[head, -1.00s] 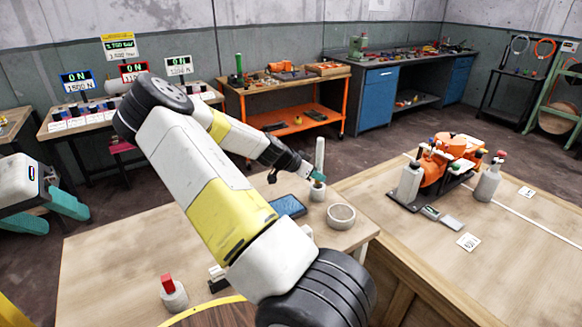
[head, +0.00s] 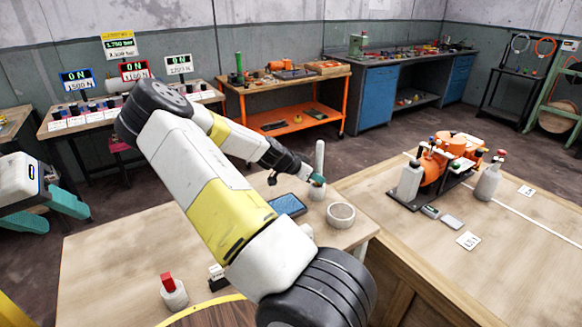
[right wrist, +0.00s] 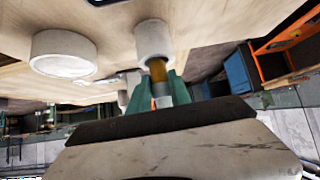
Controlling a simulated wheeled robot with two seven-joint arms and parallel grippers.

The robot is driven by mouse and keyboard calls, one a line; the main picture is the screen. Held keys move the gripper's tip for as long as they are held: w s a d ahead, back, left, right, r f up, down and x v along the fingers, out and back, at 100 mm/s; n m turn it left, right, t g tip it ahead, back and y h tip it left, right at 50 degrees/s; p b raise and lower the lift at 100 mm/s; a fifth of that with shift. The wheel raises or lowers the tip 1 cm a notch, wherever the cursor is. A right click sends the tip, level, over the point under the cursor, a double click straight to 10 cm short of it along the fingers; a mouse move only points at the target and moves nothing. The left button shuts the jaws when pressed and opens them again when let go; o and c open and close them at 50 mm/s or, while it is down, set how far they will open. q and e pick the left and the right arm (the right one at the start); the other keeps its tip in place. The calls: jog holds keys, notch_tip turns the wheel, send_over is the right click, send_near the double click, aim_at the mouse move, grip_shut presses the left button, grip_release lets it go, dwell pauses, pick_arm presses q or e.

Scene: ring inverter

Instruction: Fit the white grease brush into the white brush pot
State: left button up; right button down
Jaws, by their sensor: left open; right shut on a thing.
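The white grease brush (head: 319,156) stands upright, its white handle rising above my right gripper (head: 316,179). That gripper's teal fingers are shut on the brush, and they show in the right wrist view (right wrist: 160,95). The brush's brown lower part (right wrist: 158,72) is at the mouth of the white brush pot (right wrist: 150,38), and its end appears to be inside. The pot (head: 318,194) stands on the near wooden table, just below the fingers. How deep the brush sits is hidden. My left gripper (head: 58,210) is open and empty at the far left, away from the brush.
A round white dish (head: 341,222) stands close to the pot at front right. A blue-faced tablet (head: 287,205) lies to its left. A white pot with a red top (head: 173,295) stands at the front left. The table's left middle is clear.

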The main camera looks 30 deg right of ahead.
jog(key=shift+f, duration=0.55)
jog(key=c, duration=1.1)
grip_release()
jog(key=v, duration=0.8)
jog(key=shift+f, duration=0.15)
